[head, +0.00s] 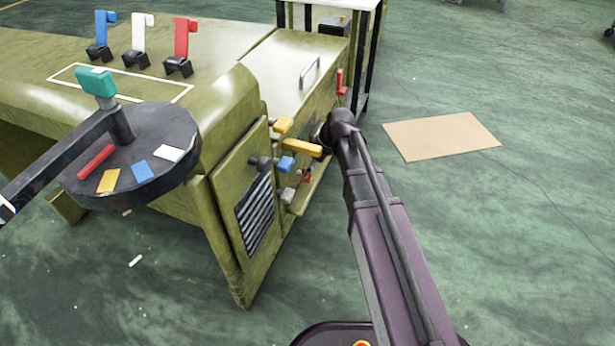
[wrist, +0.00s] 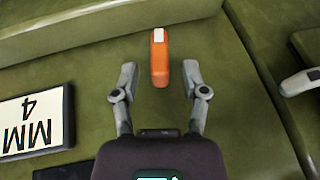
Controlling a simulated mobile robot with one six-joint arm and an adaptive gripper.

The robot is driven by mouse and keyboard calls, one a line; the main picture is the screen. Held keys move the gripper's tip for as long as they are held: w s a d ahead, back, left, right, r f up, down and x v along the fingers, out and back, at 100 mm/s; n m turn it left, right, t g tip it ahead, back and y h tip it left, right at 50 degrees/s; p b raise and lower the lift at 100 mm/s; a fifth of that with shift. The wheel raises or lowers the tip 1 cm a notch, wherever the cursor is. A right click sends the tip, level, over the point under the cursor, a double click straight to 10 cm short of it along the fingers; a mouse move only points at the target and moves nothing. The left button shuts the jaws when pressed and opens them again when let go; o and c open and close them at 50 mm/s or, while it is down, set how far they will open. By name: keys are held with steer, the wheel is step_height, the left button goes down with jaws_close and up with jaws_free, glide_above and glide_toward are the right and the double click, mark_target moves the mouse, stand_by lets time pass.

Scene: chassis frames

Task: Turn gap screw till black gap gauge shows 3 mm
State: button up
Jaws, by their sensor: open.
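In the wrist view an orange bar-shaped handle (wrist: 160,62) with a white end stands out from a green panel; I take it for the gap screw's handle, though no label shows. My gripper (wrist: 159,70) is open, with one finger on each side of the handle and a gap visible on both sides. At the left a black-framed gauge (wrist: 68,118) with a white face reads 4 MM, upside down in this view. In the head view my arm's end hides the gripper, and I cannot make out the gauge.
The green machine (head: 235,80) carries blue, white and red levers on top. Yellow (head: 283,125) and blue (head: 287,163) knobs crowd its side near my arm. A grey handle (wrist: 300,82) is at the wrist view's right. The floor beyond the cardboard sheet (head: 441,136) is open.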

steer(key=shift+b+x, duration=0.45)
steer(key=shift+x, duration=0.35)
jaws_close()
